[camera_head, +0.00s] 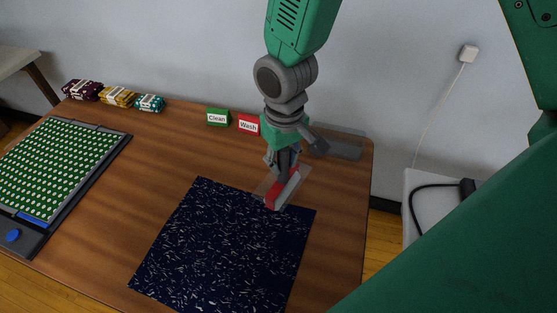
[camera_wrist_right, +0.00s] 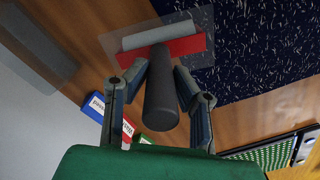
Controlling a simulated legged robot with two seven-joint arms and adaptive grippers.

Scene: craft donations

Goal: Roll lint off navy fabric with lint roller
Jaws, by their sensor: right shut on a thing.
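The navy fabric (camera_head: 222,250), covered in white lint specks, lies flat on the wooden table; part of it shows in the right wrist view (camera_wrist_right: 255,45). My right gripper (camera_head: 283,165) is shut on the dark handle (camera_wrist_right: 162,95) of the lint roller. The roller has a red frame (camera_head: 288,187) and a pale grey cylinder (camera_wrist_right: 158,33); a clear sheet shows around its head. In the head view the roller's head overlaps the fabric's far edge; I cannot tell whether it touches the cloth. My left gripper is not in view.
A green "Clean" card (camera_head: 218,118) and a red "Wash" card (camera_head: 249,125) stand at the back; a blue card (camera_wrist_right: 97,107) shows in the wrist view. Folded fabric bundles (camera_head: 117,96) lie back left. A board of green-and-white pieces (camera_head: 128,140) is left. A clear tray (camera_head: 345,146) is back right.

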